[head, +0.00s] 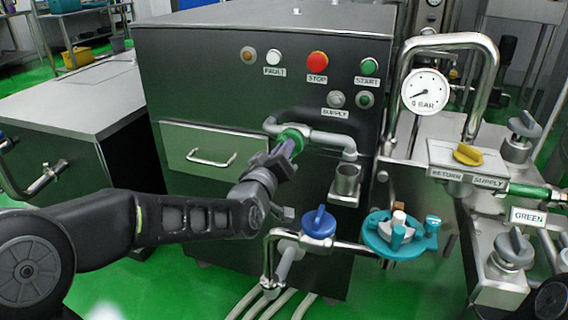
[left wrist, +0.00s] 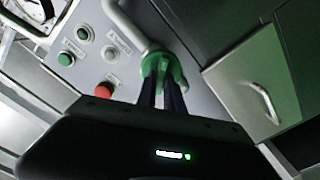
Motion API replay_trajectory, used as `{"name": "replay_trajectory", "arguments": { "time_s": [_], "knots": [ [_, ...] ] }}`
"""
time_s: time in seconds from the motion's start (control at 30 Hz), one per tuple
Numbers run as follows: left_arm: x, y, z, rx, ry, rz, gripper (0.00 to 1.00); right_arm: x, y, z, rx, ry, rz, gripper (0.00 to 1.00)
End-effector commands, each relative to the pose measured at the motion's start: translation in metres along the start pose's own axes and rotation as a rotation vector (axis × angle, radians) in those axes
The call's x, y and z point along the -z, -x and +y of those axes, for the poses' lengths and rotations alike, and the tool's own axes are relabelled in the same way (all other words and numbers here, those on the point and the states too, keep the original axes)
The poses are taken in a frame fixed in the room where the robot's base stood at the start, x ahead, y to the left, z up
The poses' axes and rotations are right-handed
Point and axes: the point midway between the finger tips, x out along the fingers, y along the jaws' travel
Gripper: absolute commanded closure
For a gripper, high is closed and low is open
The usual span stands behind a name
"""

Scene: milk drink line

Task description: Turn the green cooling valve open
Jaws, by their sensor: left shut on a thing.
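The green cooling valve (head: 292,137) sits on a grey pipe on the front of the dark machine cabinet. My left gripper (head: 289,148) reaches up to it from the lower left and is shut on its green handle. The left wrist view shows the green valve (left wrist: 163,68) between the two dark fingers (left wrist: 162,88). The fingers hide part of the handle, so I cannot tell how far it is turned. My right gripper is not clearly in view; only a dark part shows at the lower right corner of the head view.
A blue valve (head: 318,222) and a teal clamp ring (head: 392,235) sit below and to the right. A metal cup (head: 346,184) stands close right of my gripper. A red stop button (head: 317,64) and a gauge (head: 425,92) are above. Hoses lie on the green floor.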

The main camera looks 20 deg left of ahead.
Motion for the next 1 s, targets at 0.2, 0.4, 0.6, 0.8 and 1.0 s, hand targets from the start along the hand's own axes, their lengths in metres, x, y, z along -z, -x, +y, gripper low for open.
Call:
{"name": "replay_trajectory", "arguments": {
  "time_s": [0.2,0.4,0.6,0.8,1.0],
  "knots": [
    [-0.006,0.0,-0.006,0.0,0.206,0.0,1.0,0.004,-0.039,0.013,-0.001,-0.003,0.018,0.64],
    [-0.006,0.0,-0.007,0.0,0.396,0.0,1.0,0.007,-0.067,0.021,-0.001,-0.004,0.031,0.64],
    [-0.007,0.0,-0.007,0.0,0.587,0.0,1.0,0.011,-0.09,0.029,0.001,-0.006,0.042,0.64],
    [-0.006,0.0,-0.007,0.001,0.759,-0.002,1.0,0.014,-0.105,0.034,0.005,-0.008,0.045,0.64],
    [-0.006,0.0,-0.006,0.001,0.885,-0.003,1.0,0.016,-0.115,0.038,0.008,-0.009,0.044,0.64]
  ]
}}
